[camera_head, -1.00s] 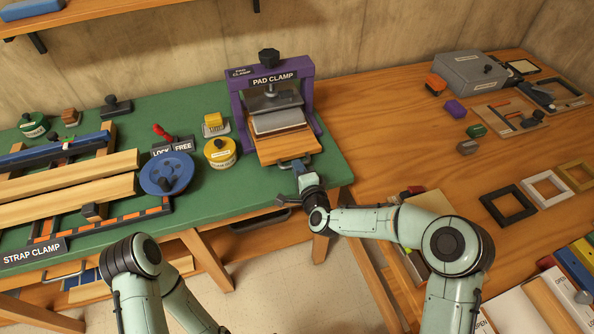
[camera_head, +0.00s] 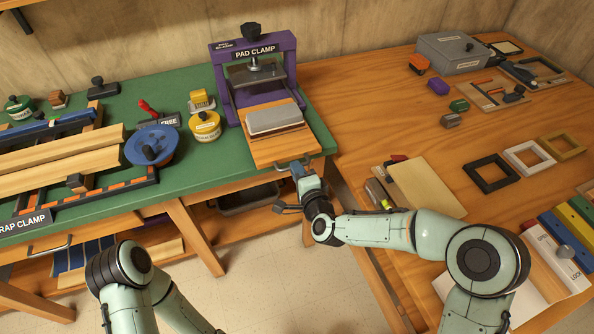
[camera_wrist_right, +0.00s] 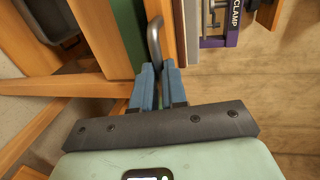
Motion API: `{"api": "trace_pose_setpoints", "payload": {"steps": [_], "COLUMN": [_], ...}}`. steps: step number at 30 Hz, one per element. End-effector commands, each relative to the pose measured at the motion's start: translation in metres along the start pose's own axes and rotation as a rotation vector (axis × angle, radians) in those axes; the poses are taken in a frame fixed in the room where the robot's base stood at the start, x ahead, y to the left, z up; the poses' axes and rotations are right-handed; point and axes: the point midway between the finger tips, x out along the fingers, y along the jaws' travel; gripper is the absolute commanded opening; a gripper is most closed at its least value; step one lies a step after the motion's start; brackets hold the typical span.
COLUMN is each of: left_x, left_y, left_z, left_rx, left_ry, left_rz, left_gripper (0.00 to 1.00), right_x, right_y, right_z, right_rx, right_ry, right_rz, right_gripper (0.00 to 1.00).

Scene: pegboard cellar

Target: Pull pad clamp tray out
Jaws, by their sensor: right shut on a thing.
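The purple pad clamp (camera_head: 228,75) stands at the back of the green bench, its upper pad raised on a black-knobbed screw. Its wooden tray (camera_head: 275,150) sticks out of the frame toward me, with a grey pad block (camera_head: 274,119) on it. My right gripper (camera_head: 297,171) is at the tray's front edge, shut on the metal tray handle (camera_head: 283,165). In the right wrist view, the blue fingers (camera_wrist_right: 160,75) close around the grey handle (camera_wrist_right: 154,38). My left arm shows at the lower left; its gripper is out of view.
Strap clamp boards (camera_head: 55,165) lie farther left. The wooden table (camera_head: 390,120) on the right holds frames, blocks and a grey box (camera_head: 452,54).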

Motion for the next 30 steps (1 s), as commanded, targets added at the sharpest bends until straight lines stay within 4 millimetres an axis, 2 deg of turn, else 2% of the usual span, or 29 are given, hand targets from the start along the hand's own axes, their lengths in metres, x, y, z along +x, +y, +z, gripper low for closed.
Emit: {"api": "trace_pose_setpoints", "payload": {"steps": [6, 7, 9, 18, 22, 26, 30], "left_x": [0.000, 0.000, 0.000, 0.000, 0.000, 0.000, 0.000], "left_y": [0.000, 0.000, 0.000, 0.000, 0.000, 0.000, 0.000], "left_z": [0.000, 0.000, 0.000, 0.000, 0.000, 0.000, 0.000], "left_rx": [0.000, 0.000, 0.000, 0.000, 0.000, 0.000, 0.000], "left_ry": [0.000, 0.000, 0.000, -0.001, -0.001, -0.001, -0.001], "left_rz": [0.000, 0.000, 0.000, 0.000, 0.000, 0.000, 0.000], "left_gripper": [0.43, 0.43, 0.43, 0.43, 0.43, 0.43, 0.43], "right_x": [0.000, 0.000, 0.000, -0.001, -0.009, -0.030, -0.063], "right_y": [0.000, 0.000, 0.000, 0.000, 0.000, -0.001, -0.001], "right_z": [0.000, 0.000, 0.000, 0.000, 0.000, 0.000, -0.001], "right_rx": [0.000, 0.000, 0.000, 0.000, 0.000, -0.003, -0.004], "right_ry": [0.000, 0.000, 0.000, 0.000, 0.000, 0.000, 0.001], "right_rz": [0.000, -0.001, -0.001, 0.000, 0.000, 0.000, -0.001], "right_gripper": [0.00, 0.16, 0.38, 0.38, 0.38, 0.38, 0.38]}}
